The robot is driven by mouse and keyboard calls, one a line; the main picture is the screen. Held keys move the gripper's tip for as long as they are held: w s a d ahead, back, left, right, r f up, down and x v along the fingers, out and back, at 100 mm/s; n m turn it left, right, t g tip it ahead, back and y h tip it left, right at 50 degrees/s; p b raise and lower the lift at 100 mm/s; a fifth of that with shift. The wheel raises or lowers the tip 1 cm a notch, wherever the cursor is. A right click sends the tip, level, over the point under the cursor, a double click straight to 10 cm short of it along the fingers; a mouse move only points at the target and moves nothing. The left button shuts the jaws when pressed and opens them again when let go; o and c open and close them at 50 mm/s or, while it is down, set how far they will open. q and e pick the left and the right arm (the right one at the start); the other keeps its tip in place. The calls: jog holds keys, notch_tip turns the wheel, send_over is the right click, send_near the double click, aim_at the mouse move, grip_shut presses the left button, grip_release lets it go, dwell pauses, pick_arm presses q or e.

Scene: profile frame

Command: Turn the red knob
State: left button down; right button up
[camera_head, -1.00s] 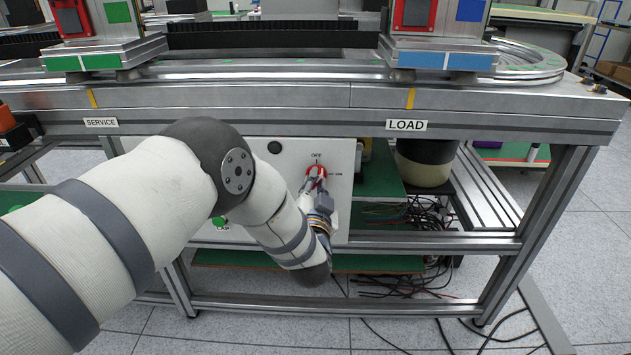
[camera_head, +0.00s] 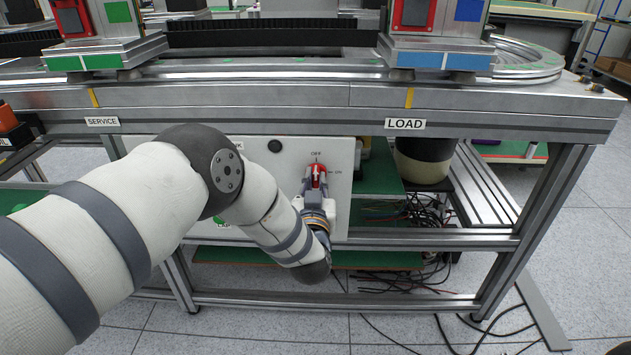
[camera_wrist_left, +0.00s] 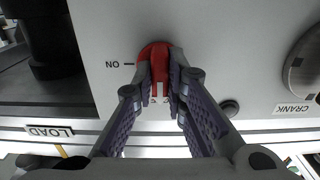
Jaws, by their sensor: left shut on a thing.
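The red knob (camera_head: 318,172) is on a white panel (camera_head: 342,205) under the bench. The OFF label is above it and the ON label to its right. In the head view the knob's grip stands upright, towards OFF. My left gripper (camera_head: 317,180) is at the knob and shut on it. In the left wrist view the red knob (camera_wrist_left: 157,62) sits between the two fingers of the left gripper (camera_wrist_left: 160,88), and the ON label shows upside down beside it. The fingers partly hide the knob's grip. My right gripper is not in view.
A black round button (camera_head: 274,146) is left of the knob on the panel. The wrist view shows a dark dial (camera_wrist_left: 303,68) by a CRANK label. The bench edge (camera_head: 300,124) with the LOAD sign (camera_head: 405,124) runs above. Loose cables (camera_head: 425,235) lie to the right.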

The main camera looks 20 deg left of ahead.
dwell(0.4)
pick_arm(q)
jog(key=c, duration=1.6)
grip_release()
jog(key=shift+s, duration=0.1)
jog(key=v, duration=1.2)
